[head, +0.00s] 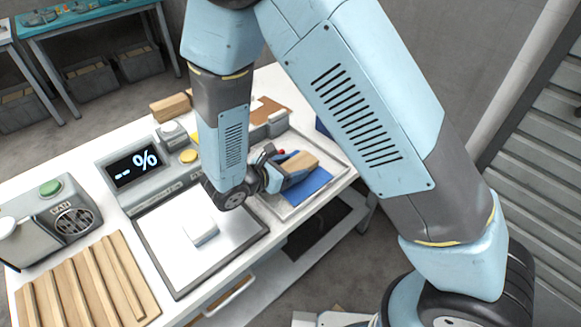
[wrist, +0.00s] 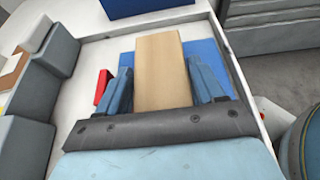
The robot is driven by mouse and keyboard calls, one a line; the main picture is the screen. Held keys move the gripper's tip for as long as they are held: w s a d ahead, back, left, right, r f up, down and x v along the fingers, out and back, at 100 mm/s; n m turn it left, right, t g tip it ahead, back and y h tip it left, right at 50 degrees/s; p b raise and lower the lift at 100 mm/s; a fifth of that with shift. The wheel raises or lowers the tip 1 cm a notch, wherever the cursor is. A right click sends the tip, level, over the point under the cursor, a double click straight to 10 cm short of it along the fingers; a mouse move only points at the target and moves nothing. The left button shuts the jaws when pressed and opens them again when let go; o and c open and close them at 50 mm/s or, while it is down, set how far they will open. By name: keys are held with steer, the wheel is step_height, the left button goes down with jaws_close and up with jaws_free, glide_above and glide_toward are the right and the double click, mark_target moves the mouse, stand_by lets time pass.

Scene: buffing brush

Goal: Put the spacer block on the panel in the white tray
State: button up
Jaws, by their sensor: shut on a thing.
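My gripper (head: 280,174) is shut on a light wooden block, the apparent spacer block (head: 301,163), over the white tray (head: 338,169) at the table's right end. In the wrist view the wooden block (wrist: 159,65) sits between the blue fingers of my gripper (wrist: 161,85) and points away from me. A flat blue panel (head: 314,184) lies in the tray under the block; it also shows behind the block in the wrist view (wrist: 206,55). The block hides part of the panel, and I cannot tell whether they touch.
A red piece (wrist: 103,86) is left of the fingers, and grey blocks (wrist: 25,145) line the tray's left side. A white block (head: 200,231) lies on a framed white plate left of my gripper. A display (head: 133,170) stands behind that plate.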

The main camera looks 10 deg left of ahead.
steer(key=shift+f, duration=0.15)
steer(key=o, duration=1.1)
steer(key=shift+d, duration=0.1)
steer(key=shift+c, duration=0.2)
steer(key=v, duration=1.2)
steer(key=shift+w, duration=0.1)
